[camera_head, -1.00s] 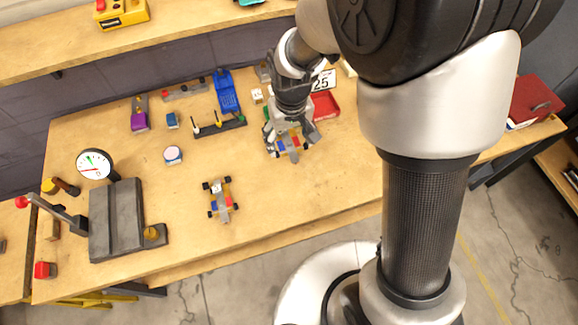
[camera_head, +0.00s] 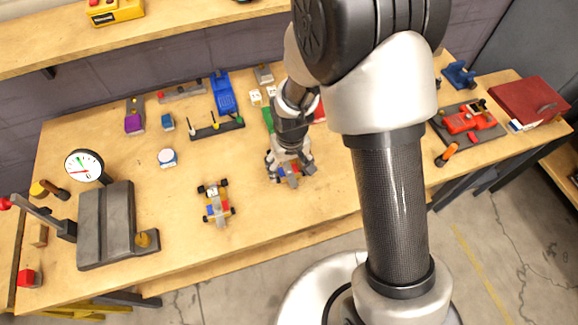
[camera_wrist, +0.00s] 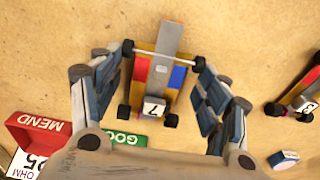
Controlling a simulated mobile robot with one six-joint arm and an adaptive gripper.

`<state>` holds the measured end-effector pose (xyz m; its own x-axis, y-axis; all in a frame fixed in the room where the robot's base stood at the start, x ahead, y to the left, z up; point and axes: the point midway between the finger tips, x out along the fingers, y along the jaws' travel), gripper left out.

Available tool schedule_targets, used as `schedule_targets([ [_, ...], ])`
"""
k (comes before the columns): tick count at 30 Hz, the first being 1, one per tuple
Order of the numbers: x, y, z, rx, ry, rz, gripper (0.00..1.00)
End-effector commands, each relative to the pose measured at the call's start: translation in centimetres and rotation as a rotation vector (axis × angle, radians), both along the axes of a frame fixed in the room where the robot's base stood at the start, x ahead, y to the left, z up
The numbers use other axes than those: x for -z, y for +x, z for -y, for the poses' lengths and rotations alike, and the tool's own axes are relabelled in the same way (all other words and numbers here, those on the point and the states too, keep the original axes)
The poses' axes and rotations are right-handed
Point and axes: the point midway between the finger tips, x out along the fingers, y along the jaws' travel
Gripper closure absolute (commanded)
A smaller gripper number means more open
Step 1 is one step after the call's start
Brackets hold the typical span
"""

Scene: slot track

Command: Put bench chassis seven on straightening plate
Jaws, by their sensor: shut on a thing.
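Bench chassis seven (camera_wrist: 158,80) is a small car frame with a grey spine, yellow, red and blue blocks, dark wheels and a white "7" tag. In the head view, my gripper (camera_head: 290,166) and the chassis (camera_head: 291,176) are over the middle of the bench. I cannot tell whether its wheels touch the wood. The straightening plate appears to be the dark grey slab (camera_head: 98,222) at the left of the bench, bare on top, with a lever and a yellow knob.
Another chassis (camera_head: 216,203) stands between my gripper and the slab; its tag shows in the wrist view (camera_wrist: 302,103). A round blue-white pot (camera_head: 167,157) and a dial gauge (camera_head: 84,166) stand behind. A red MEND tray (camera_wrist: 38,132) and green GOOD marker (camera_wrist: 127,139) lie near my gripper.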

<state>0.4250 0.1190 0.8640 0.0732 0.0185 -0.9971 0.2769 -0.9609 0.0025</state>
Motion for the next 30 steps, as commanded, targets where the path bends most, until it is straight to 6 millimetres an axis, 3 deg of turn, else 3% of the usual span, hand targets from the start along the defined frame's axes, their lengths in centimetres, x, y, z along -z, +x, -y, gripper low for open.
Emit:
schedule_targets([
  [6, 0.5, 0.0, 0.0, 0.000, 0.000, 0.000, 0.56],
  [7, 0.4, 0.0, 0.0, 0.000, 0.000, 0.000, 0.29],
  [15, 0.3, 0.0, 0.0, 0.000, 0.000, 0.000, 0.11],
  [26, 0.2, 0.0, 0.0, 0.000, 0.000, 0.000, 0.11],
  [30, -1.1, 0.0, 0.0, 0.000, 0.001, 0.002, 0.11],
])
